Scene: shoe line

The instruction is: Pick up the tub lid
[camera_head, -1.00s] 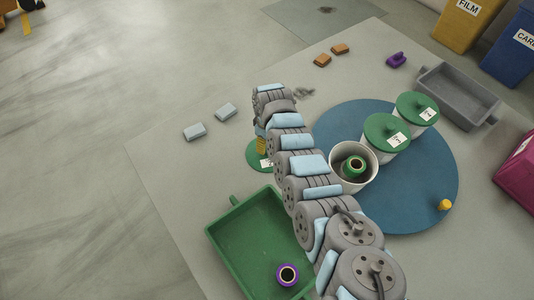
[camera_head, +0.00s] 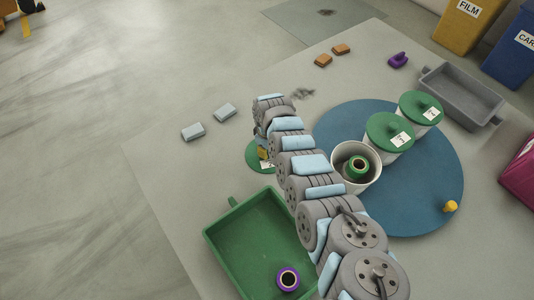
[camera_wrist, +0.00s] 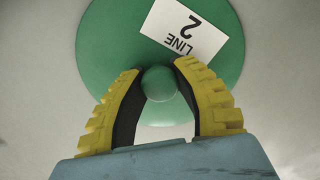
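The tub lid is a green disc with a round green knob and a white label reading "LINE 2". It lies flat on the table, left of my arm in the head view (camera_head: 254,150), and fills the upper part of the wrist view (camera_wrist: 105,45). My gripper (camera_wrist: 158,75) is right over it, pointing down, its yellow fingers with dark inner pads on either side of the knob. The fingers stand apart and look open; contact with the knob is not clear. In the head view my arm hides part of the lid and most of the gripper.
An uncovered white tub (camera_head: 346,184) holds a green-rimmed spool (camera_head: 357,167). It stands with two green-lidded tubs (camera_head: 396,140) on a blue round mat (camera_head: 430,205). A green tray (camera_head: 235,235) with a purple spool (camera_head: 287,279) lies in front. Two pale blocks (camera_head: 193,131) lie left.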

